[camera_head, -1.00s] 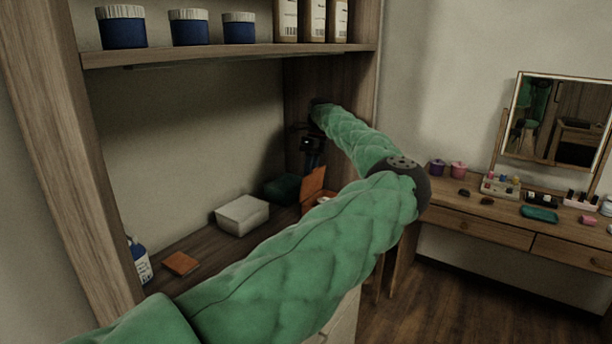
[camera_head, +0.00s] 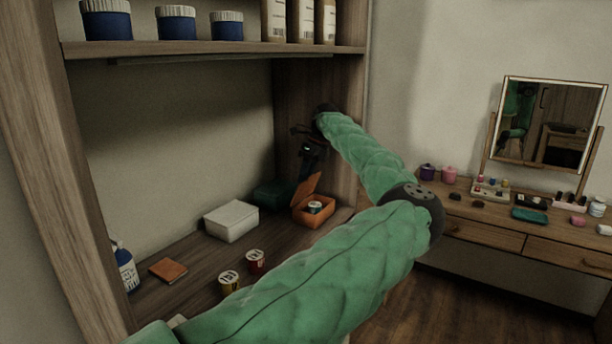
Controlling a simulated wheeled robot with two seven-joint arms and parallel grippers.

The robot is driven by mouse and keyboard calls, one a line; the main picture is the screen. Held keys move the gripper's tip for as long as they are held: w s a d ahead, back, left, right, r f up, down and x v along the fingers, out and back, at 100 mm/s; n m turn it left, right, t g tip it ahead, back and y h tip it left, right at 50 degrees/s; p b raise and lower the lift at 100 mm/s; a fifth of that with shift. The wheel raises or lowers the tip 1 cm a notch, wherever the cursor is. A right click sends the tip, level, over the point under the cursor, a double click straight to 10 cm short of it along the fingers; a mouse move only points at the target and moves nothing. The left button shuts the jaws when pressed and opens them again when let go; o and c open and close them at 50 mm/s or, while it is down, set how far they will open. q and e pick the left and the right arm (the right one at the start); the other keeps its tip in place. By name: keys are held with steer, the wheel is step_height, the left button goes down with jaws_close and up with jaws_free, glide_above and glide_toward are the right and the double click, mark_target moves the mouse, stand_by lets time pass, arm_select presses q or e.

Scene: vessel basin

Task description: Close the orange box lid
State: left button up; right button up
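The orange box (camera_head: 313,214) stands on the wooden shelf counter near its right end. Its lid (camera_head: 306,188) is raised, tilted up on the left side of the box. A small round tin (camera_head: 315,207) sits inside the box. My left gripper (camera_head: 308,168) is at the end of the green arm, dark and small, close above and behind the raised lid. I cannot tell whether it touches the lid or whether its fingers are open. My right gripper is not in view.
A white box (camera_head: 232,220) and a dark green box (camera_head: 273,193) stand left of the orange box. An orange-brown flat item (camera_head: 168,270) and a blue bottle (camera_head: 124,266) are at the left.

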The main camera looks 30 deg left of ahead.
arm_select(q)
steer(key=shift+o, duration=1.3)
steer(key=b+v, duration=0.1)
steer(key=v, duration=0.6)
steer(key=shift+w+d+r, duration=0.1)
steer(key=shift+r, duration=0.3)
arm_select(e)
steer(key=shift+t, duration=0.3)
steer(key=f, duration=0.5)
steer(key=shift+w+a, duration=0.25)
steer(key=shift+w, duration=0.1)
arm_select(q)
steer(key=shift+f, duration=0.1)
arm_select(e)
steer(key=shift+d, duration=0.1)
